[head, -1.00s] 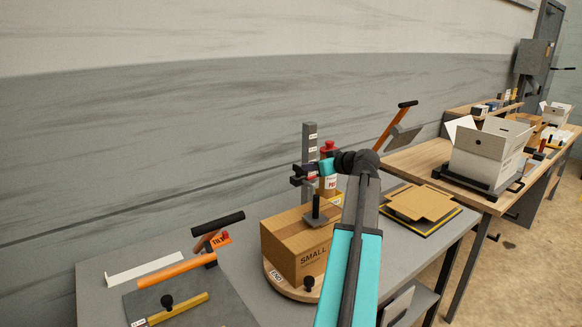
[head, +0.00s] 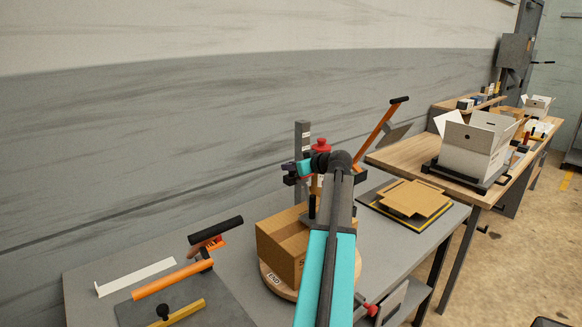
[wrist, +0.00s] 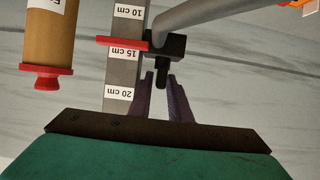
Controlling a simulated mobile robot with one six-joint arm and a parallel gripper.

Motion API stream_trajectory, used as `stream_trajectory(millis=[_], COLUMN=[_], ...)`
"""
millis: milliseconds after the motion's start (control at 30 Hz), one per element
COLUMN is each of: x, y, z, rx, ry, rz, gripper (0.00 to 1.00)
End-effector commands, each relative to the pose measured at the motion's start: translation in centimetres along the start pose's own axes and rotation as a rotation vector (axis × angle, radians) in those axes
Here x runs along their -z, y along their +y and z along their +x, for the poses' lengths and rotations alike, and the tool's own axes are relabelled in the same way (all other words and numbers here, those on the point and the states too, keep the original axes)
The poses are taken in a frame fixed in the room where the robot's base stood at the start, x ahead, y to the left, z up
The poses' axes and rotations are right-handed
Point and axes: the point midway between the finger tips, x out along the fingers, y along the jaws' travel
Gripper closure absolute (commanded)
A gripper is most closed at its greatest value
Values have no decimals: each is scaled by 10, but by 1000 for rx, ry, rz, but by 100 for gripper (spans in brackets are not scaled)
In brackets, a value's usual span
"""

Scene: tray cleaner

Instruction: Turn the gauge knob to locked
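The gauge is a grey upright post (head: 303,134) behind the cardboard box in the head view. In the wrist view, the post (wrist: 123,70) carries 10, 15 and 20 cm labels and a red pointer (wrist: 122,42) near the 15 cm label. A black clamp block with a short black knob (wrist: 162,72) sits beside the post. My gripper (wrist: 161,82) has its two dark purple fingers apart, with the knob's end between or just beyond their tips. I cannot tell whether they touch it. In the head view, my arm partly hides the gripper and gauge.
A cardboard box (head: 281,243) stands on a round turntable close below my arm. A red-capped cylinder (wrist: 48,45) is close beside the post. An orange-handled lever (head: 376,130) and flat cardboard (head: 411,198) are to the right. Orange and yellow bars (head: 172,280) lie front left.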

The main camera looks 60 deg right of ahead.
Motion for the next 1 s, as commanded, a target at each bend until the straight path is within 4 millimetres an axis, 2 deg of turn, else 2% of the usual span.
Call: stream_trajectory(millis=[67, 167, 467, 1000], x=[0, 0, -2, -1], y=[0, 1, 0, 0], z=[0, -1, -1, -2], rx=[-1, -1, -23, -266], ry=[0, 0, -2, -6], rz=[0, 0, 9, 111], gripper=[84, 100, 100, 100])
